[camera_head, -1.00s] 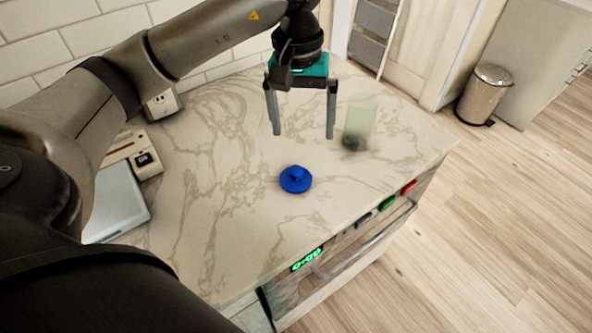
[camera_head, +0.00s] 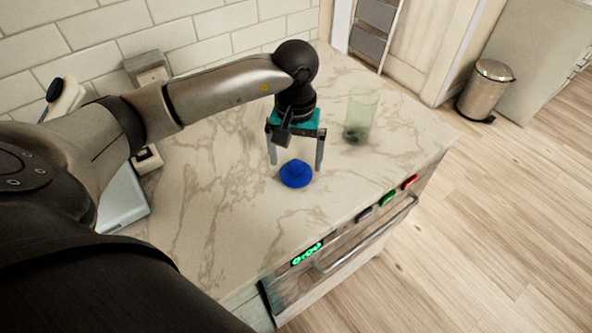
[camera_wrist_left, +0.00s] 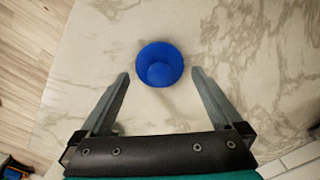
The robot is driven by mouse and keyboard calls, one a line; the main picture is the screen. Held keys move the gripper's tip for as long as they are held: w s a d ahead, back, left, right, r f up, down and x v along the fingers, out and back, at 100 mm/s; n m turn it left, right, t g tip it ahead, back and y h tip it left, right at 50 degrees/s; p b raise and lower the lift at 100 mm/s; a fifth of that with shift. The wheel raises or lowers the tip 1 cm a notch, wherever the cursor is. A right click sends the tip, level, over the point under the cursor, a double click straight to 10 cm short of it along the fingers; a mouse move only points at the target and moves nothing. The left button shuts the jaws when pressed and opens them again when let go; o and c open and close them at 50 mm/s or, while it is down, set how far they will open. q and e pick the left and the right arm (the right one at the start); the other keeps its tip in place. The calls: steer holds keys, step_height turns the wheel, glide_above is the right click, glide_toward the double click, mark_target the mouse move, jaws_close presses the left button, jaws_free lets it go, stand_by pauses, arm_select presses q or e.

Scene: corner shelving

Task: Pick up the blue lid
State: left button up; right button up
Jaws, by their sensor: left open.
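The blue lid (camera_head: 296,174) lies on the marble countertop near its front edge, with a raised knob in its middle. My left gripper (camera_head: 296,168) is open above and slightly behind the lid, its fingers pointing down. In the left wrist view the lid (camera_wrist_left: 160,64) is just beyond the fingertips of the gripper (camera_wrist_left: 158,74), centred roughly between them. The fingers appear apart from the lid, and nothing is held. My right gripper does not show in these views.
A translucent green glass (camera_head: 360,116) with something dark at its bottom stands right of the gripper. A silver tablet-like object (camera_head: 122,200) lies at the left under my arm. The countertop (camera_head: 215,215) around the lid is clear. A trash bin (camera_head: 487,92) stands on the floor.

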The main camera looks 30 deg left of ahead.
arm_select(q)
steer(key=shift+f, duration=1.35)
steer(key=shift+w, duration=0.1)
steer(key=c, duration=1.1)
steer(key=shift+o, duration=0.2)
steer(key=shift+r, duration=0.15)
